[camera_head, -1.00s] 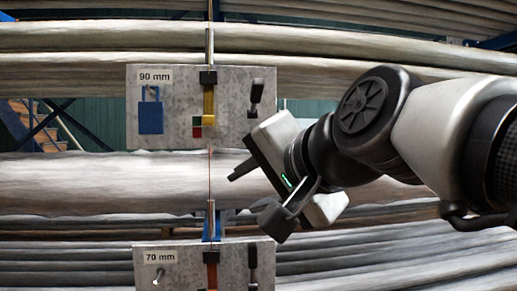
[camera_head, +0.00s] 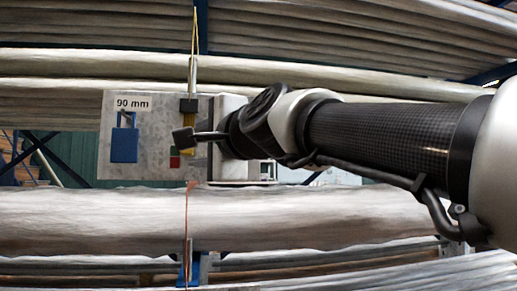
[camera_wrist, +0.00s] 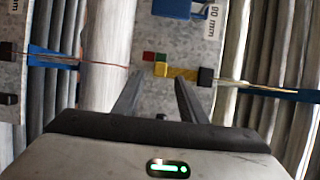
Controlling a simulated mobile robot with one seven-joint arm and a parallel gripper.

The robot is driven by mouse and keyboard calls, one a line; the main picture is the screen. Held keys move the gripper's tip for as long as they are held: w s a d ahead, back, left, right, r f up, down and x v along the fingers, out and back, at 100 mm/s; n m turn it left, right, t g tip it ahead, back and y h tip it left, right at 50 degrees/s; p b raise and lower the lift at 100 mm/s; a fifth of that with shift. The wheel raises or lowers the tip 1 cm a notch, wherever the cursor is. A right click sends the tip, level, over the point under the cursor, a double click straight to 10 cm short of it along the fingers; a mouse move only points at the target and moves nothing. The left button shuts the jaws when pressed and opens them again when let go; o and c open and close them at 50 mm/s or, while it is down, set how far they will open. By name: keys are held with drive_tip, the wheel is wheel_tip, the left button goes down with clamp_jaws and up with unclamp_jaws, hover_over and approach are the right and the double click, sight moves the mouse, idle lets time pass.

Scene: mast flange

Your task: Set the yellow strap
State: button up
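The yellow strap (camera_head: 188,118) hangs upright below a black clamp (camera_head: 188,105) on the grey plate marked 90 mm (camera_head: 108,160). My gripper (camera_head: 186,138) is in front of the plate and hides part of the strap in the head view. In the wrist view the yellow strap (camera_wrist: 180,72) runs sideways from the black clamp (camera_wrist: 205,76), with a short bent end near a red and green patch (camera_wrist: 155,57). My gripper (camera_wrist: 158,77) is open, its fingers apart and empty. The strap lies just beyond the fingertips; I cannot tell whether they touch.
A blue padlock-shaped piece (camera_head: 124,142) is on the plate's left side. A thick grey wrapped bundle (camera_head: 90,220) runs across below the plate, with an orange cord (camera_head: 187,215) over it. A thin yellowish cord (camera_head: 195,35) rises above the clamp. More bundles lie above and behind.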

drive_tip(key=x, duration=0.5)
drive_tip(key=shift+w+a+p, duration=0.25)
drive_tip(key=shift+w+p, duration=0.05)
drive_tip(key=shift+w, duration=0.05)
clamp_jaws()
